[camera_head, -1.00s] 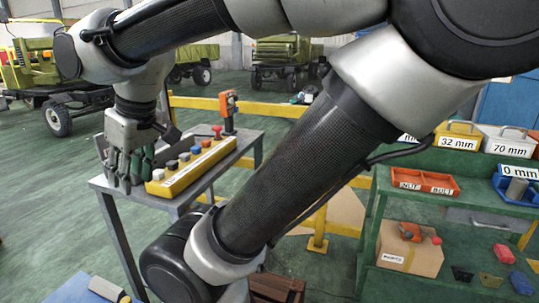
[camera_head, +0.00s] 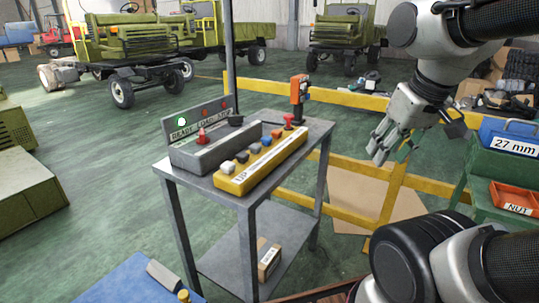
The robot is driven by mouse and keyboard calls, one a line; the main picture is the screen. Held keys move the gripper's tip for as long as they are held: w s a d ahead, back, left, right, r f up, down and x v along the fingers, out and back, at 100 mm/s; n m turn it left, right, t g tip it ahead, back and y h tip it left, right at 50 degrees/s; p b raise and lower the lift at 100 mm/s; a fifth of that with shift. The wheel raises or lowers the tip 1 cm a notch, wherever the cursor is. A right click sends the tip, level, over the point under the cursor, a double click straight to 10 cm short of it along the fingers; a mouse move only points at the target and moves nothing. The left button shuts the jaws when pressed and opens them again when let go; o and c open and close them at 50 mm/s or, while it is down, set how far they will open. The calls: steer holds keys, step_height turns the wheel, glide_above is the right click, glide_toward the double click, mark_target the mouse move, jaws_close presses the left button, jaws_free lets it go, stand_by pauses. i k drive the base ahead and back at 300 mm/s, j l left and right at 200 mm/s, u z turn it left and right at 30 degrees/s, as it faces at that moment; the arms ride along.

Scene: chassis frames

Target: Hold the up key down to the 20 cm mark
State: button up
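A yellow control box (camera_head: 232,184) with a row of several coloured keys lies on a grey metal table (camera_head: 318,136). White, black, blue and orange keys and a red mushroom button (camera_head: 289,119) show on its top. The lettering along it is too small to tell for sure which key is up. My gripper (camera_head: 388,157) hangs in the air right of the table, fingers pointing down and left, apart from the box. No object shows in it; how far its fingers are spread is unclear. I cannot make out a 20 cm mark.
A yellow rail (camera_head: 405,180) and green shelf with an orange bin (camera_head: 516,199) are at right.

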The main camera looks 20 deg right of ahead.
mark_target(227, 167)
steer(key=i+l+u, duration=0.2)
steer(key=l+u, duration=0.25)
steer(key=i+l+u, duration=0.15)
steer(key=l+u, duration=0.25)
steer(key=j, duration=0.1)
